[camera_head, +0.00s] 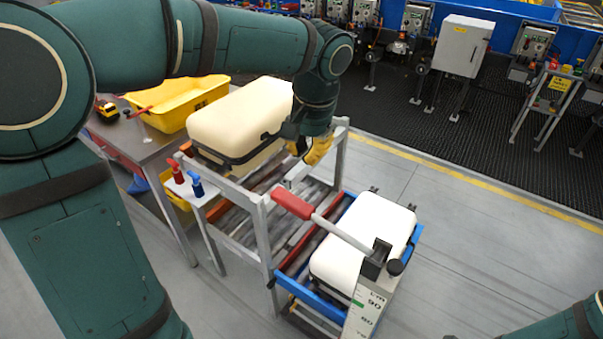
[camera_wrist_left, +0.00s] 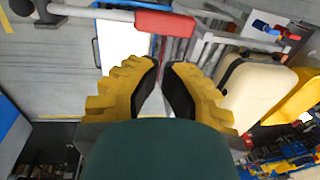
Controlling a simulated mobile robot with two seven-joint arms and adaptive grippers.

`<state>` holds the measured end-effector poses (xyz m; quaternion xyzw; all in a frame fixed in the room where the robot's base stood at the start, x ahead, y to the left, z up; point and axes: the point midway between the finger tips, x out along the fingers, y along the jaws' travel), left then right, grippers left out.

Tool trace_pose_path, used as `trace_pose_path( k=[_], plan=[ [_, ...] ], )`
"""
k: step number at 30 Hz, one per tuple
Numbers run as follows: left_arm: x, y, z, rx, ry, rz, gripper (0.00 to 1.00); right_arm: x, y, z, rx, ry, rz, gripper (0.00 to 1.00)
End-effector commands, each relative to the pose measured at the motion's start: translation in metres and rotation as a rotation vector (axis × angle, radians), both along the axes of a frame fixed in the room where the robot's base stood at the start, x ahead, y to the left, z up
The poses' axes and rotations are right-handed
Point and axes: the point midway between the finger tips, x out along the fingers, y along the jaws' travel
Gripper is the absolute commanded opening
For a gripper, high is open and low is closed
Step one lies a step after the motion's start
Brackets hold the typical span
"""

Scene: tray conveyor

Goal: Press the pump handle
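The pump handle has a red grip (camera_head: 292,204) on a grey rod. The rod slopes down to a black pivot (camera_head: 376,260) on a grey post with number marks. The handle also crosses the top of the left wrist view, where its red grip (camera_wrist_left: 165,22) lies beyond the fingertips. My left gripper (camera_head: 312,160), with yellow ribbed fingers and black pads, hangs above and behind the grip, apart from it. In the left wrist view its fingertips (camera_wrist_left: 161,64) stand slightly apart with nothing between them. My right gripper is out of view; only part of my right arm shows.
A white case (camera_head: 360,240) sits in a blue-edged frame by the post. A cream case (camera_head: 240,118) rests on the roller conveyor, near red and blue levers (camera_head: 196,183). A yellow bin (camera_head: 185,100) stands on the left table.

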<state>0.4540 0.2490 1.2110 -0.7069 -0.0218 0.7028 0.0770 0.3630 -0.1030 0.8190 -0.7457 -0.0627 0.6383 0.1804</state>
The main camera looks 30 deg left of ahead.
Motion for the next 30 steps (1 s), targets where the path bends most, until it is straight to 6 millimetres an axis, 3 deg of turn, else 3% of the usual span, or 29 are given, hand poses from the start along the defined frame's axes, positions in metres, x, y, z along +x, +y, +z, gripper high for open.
trace_pose_path(
  k=[18,24,30],
  plan=[
    [0.000,0.016,-0.111,-0.001,0.004,0.001,0.00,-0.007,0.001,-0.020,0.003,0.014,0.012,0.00],
    [0.001,0.018,-0.128,0.000,0.003,-0.001,0.00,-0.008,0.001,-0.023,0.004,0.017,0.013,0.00],
    [0.001,0.018,-0.131,0.000,0.001,-0.001,0.00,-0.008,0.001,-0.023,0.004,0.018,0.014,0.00]
  ],
)
